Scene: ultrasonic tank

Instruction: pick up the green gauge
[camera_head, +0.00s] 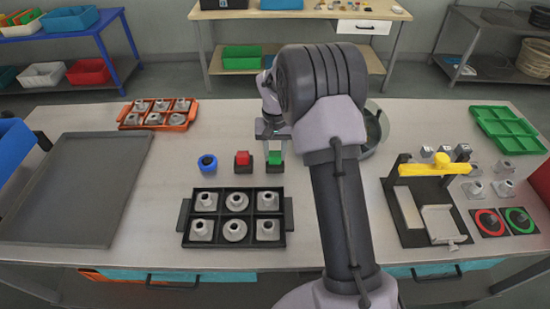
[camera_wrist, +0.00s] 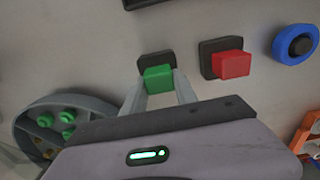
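The green gauge (camera_head: 274,160) is a green block on a dark base, standing upright on the table. It also shows in the wrist view (camera_wrist: 158,78). My gripper (camera_head: 274,145) points down over it, open. In the wrist view its two fingertips (camera_wrist: 160,88) lie on either side of the green block; I see no clear grip, and whether a finger touches it cannot be told. A red gauge (camera_head: 242,159), also on a dark base, stands just left of it. A blue round piece (camera_head: 207,162) stands farther left.
A black tray of metal parts (camera_head: 236,188) lies in front of the gauges. A round grey tank (camera_head: 373,135) is close on the right, partly behind my arm. An orange rack (camera_head: 157,114) and a large grey tray (camera_head: 75,190) are at left, a yellow-handled fixture (camera_head: 425,170) at right.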

